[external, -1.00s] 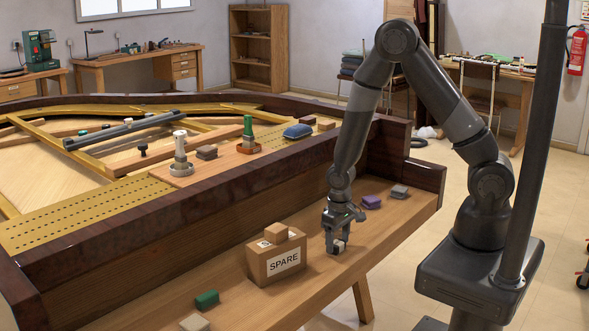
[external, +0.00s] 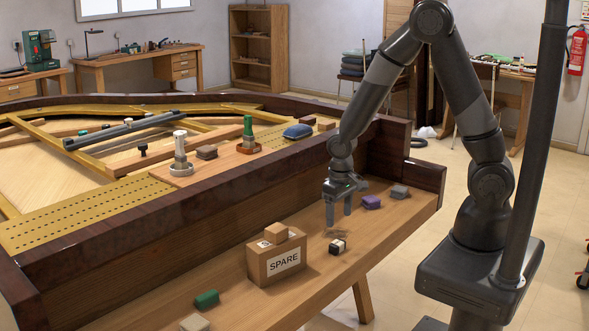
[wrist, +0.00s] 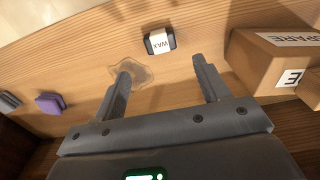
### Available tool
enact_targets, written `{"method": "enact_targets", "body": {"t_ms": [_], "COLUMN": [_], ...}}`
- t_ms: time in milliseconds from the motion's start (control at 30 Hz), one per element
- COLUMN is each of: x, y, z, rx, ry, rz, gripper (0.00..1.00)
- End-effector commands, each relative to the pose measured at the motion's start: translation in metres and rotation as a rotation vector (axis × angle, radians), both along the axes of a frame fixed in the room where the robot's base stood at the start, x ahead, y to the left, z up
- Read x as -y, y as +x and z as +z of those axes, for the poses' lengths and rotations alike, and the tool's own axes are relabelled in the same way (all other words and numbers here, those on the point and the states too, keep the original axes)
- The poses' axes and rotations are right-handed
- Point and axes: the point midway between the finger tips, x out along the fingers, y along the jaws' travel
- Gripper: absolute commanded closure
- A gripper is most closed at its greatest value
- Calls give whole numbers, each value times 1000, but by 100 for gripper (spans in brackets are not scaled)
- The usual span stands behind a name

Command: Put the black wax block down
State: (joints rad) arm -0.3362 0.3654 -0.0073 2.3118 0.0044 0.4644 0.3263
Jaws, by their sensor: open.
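The black wax block (external: 338,246) with a pale label lies on the wooden bench ledge, to the right of the SPARE box. In the wrist view the block (wrist: 159,41) shows its white "WAX" label, upside down, beyond my fingertips. My gripper (external: 338,222) is open and empty above the ledge, a little above and behind the block. In the wrist view my gripper (wrist: 160,68) has its two fingers spread wide with nothing between them. The block is apart from both fingers.
The cardboard SPARE box (external: 276,262) stands left of the block with a small tan block (external: 276,232) on top. A purple block (external: 371,202) and a grey block (external: 399,192) lie to the right. A green block (external: 206,299) lies at the front left. The dark piano rim (external: 200,205) rises behind.

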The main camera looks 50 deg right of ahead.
Motion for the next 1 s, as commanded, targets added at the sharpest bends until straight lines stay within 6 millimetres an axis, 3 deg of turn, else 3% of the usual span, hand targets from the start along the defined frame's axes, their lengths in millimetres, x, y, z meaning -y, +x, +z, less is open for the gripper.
{"method": "enact_targets", "body": {"t_ms": [200, 567, 767, 1000], "x": [0, 4, 27, 61], "y": [1, 1, -4, -26], "z": [25, 44, 99, 170], "rx": [2, 17, 92, 205], "ry": [1, 6, 27, 43], "rz": [0, -2, -4, -4], "gripper": [32, 32, 32, 32]}}
